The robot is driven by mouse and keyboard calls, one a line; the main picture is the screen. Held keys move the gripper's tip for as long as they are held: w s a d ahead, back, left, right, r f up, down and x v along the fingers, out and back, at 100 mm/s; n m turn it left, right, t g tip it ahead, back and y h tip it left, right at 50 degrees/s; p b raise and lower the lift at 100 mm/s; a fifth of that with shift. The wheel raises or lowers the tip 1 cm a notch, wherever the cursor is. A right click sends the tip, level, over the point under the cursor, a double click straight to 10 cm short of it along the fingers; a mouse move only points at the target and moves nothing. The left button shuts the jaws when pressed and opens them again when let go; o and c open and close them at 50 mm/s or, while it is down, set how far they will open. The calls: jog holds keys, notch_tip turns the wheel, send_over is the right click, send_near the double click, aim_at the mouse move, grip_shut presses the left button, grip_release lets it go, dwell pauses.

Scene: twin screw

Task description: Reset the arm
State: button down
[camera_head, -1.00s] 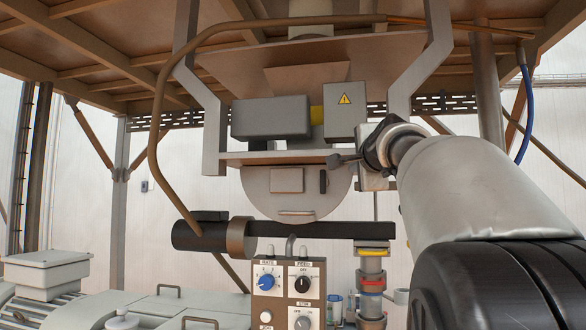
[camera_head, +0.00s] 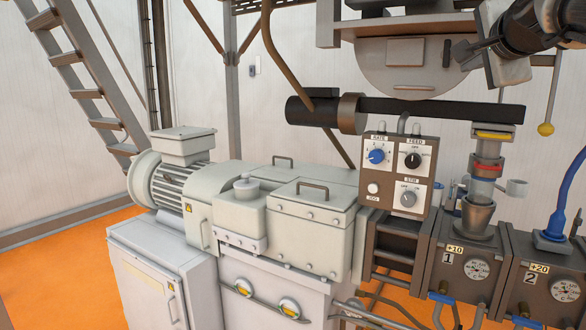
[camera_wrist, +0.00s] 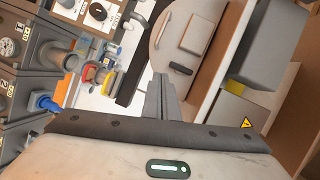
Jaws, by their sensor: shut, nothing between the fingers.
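My arm reaches in at the upper right of the head view, and my gripper (camera_head: 466,53) points left in front of the rounded grey housing (camera_head: 405,80). In the wrist view, my gripper (camera_wrist: 160,82) shows as two grey fingers close together with nothing between them. The rounded housing (camera_wrist: 190,35) lies beyond the fingertips there. I cannot tell how far the fingers are from it.
The control box (camera_head: 396,170) with knobs stands at centre right, beside a grey motor and gearbox unit (camera_head: 250,200). Numbered barrel blocks (camera_head: 470,268) with gauges are at lower right. A black horizontal tube (camera_head: 430,112) runs below my gripper. Orange floor (camera_head: 50,280) is clear at left.

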jog(key=s+a+f+n+g+y, duration=0.2)
jog(key=s+a+f+n, duration=0.4)
jog(key=f, duration=0.4)
jog(key=s+a+f+n+g+y, duration=0.1)
jog(key=s+a+f+n+g, duration=0.2)
jog(key=s+a+f, duration=0.45)
jog(key=s+a+f+n+g+y, duration=0.2)
jog(key=s+a+f+n, duration=0.4)
jog(key=f, duration=0.5)
jog(key=s+a+f+n+g+h+p, duration=0.1)
jog(key=s+a+f+n+g, duration=0.1)
jog(key=s+f, duration=0.5)
notch_tip(320, 180, down, 3)
jog(key=shift+s+a+f+n+g, duration=0.1)
jog(key=shift+s+a+n+g, duration=0.3)
jog(key=shift+n+g, duration=0.15)
jog(key=c, duration=2.5)
grip_release()
